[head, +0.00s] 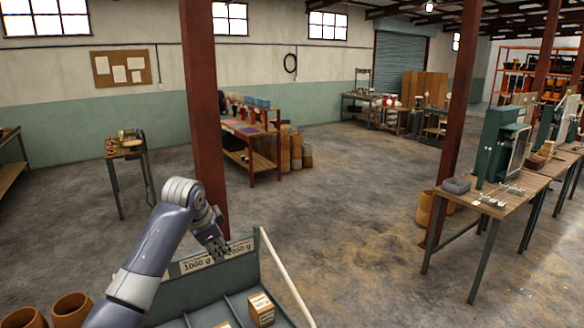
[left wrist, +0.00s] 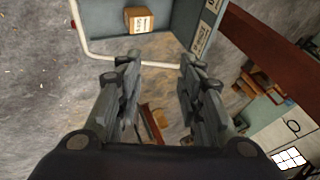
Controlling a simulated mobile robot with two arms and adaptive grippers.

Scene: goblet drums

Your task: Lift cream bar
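The cream bar (head: 286,272) is a long pale rod along the right side of a grey-green metal tray (head: 205,288) in the head view. In the left wrist view the cream bar (left wrist: 80,30) runs down the left, bends and crosses behind my fingers. My left gripper (head: 222,250) is over the tray's back edge, left of the bar. In the left wrist view its two fingers (left wrist: 158,98) stand wide apart with nothing held between them. Part of the bar shows through the gap, beyond the fingertips; I cannot tell the distance. My right gripper is not in view.
A small brown carton (head: 261,309) sits in the tray, also in the left wrist view (left wrist: 138,19). Weight labels (head: 197,264) line the tray's back. A red-brown post (head: 205,110) stands just behind. Brown pots (head: 72,310) stand lower left. Open floor lies to the right.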

